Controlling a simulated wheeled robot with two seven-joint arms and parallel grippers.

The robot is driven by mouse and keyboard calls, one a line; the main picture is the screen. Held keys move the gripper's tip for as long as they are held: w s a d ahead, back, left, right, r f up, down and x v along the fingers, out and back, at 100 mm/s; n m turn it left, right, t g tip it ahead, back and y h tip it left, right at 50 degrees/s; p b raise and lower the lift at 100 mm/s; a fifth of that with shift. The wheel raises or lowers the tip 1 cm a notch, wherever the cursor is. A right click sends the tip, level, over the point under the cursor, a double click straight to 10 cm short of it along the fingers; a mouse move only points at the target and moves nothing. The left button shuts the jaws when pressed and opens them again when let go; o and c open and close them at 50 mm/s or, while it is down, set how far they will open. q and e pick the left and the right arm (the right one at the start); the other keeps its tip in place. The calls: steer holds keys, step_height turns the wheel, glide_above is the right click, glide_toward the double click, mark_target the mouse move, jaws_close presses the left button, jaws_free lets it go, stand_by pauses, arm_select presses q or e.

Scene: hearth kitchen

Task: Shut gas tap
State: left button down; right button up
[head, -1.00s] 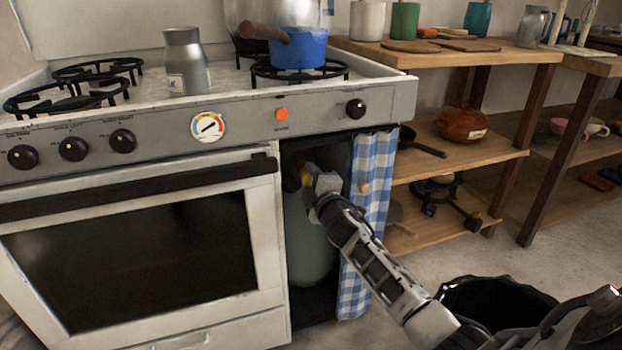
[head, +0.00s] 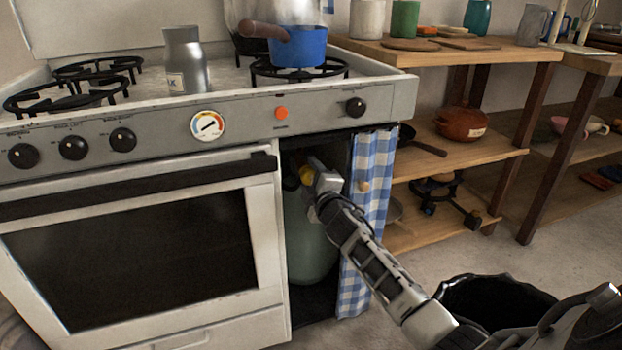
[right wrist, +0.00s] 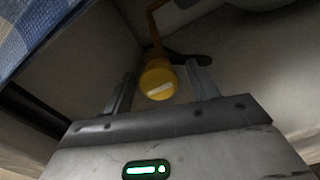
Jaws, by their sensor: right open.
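The gas tap shows as a yellow round body (right wrist: 158,82) on a yellow pipe in the right wrist view, with a dark lever sticking out behind it to the right. In the head view it is a small yellow spot (head: 306,175) above a grey-green gas bottle (head: 308,240), inside the open compartment right of the oven. My right gripper (head: 322,178) reaches into this compartment close to the tap. In the right wrist view its fingers (right wrist: 160,70) are apart, one on each side of the yellow body; contact cannot be told. My left gripper is out of view.
A blue checked curtain (head: 368,215) hangs at the compartment's right edge, close to my right arm. The stove (head: 250,112) is above, bearing a blue pot (head: 300,48) and a grey bottle (head: 186,65). A black bin (head: 490,300) stands on the floor at the right.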

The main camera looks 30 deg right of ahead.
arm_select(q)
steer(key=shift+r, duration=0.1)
arm_select(e)
steer(key=shift+s, duration=0.3)
arm_select(q)
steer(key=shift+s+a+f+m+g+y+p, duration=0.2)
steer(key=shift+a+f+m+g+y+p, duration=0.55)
steer(key=shift+p, duration=1.25)
arm_select(e)
steer(key=v, duration=1.5)
steer(key=shift+a, duration=0.2)
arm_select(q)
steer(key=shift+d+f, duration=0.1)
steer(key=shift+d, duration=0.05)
arm_select(e)
steer(key=shift+s, duration=0.15)
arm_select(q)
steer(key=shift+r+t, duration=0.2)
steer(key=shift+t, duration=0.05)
